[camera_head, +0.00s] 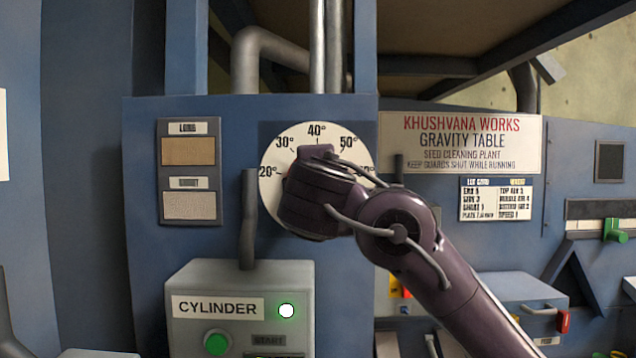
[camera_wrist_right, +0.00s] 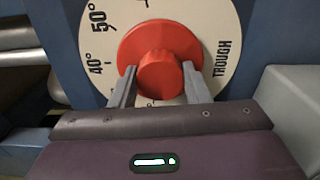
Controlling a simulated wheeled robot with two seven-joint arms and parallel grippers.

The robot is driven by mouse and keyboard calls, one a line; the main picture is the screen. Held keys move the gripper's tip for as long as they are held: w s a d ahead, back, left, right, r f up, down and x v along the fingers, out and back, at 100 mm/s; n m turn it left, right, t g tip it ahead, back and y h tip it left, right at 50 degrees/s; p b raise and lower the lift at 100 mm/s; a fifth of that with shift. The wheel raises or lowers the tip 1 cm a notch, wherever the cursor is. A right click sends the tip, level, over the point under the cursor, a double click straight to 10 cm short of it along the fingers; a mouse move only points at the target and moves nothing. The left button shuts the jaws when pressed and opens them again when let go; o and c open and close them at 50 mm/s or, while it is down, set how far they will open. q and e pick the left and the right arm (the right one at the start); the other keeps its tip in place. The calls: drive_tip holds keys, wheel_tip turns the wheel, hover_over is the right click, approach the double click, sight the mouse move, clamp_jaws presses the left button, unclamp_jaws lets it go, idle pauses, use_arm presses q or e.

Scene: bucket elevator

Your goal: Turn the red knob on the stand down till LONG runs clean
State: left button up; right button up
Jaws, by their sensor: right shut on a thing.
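The red knob (camera_wrist_right: 166,72) shows in the right wrist view on a round white dial (camera_wrist_right: 96,58) marked 40°, 50° and TROUGH. My right gripper (camera_wrist_right: 160,84) is shut on the knob, one grey finger on each side. In the head view my right wrist hides the knob and covers the lower middle of the dial (camera_head: 316,136), where 20° to 50° can be read; I cannot see a pointer. The upper window (camera_head: 188,151), labelled LONG, shows even tan. The lower window (camera_head: 190,205), its label blurred, shows speckled pale grey. My left gripper is out of view.
A grey CYLINDER box (camera_head: 240,275) with a lit white lamp (camera_head: 286,311) and a green button (camera_head: 216,342) stands below the dial. A grey upright lever (camera_head: 249,218) rises beside my wrist. A GRAVITY TABLE sign (camera_head: 460,143) and a settings card (camera_head: 496,199) are at the right.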

drive_tip(key=shift+n, duration=1)
drive_tip(key=shift+f, duration=0.1)
drive_tip(key=o, duration=1)
drive_tip(key=shift+c, duration=0.2)
drive_tip(key=shift+s, duration=0.1)
drive_tip(key=s+b, duration=0.3)
drive_tip(key=s, duration=0.4)
drive_tip(key=shift+s, duration=0.3)
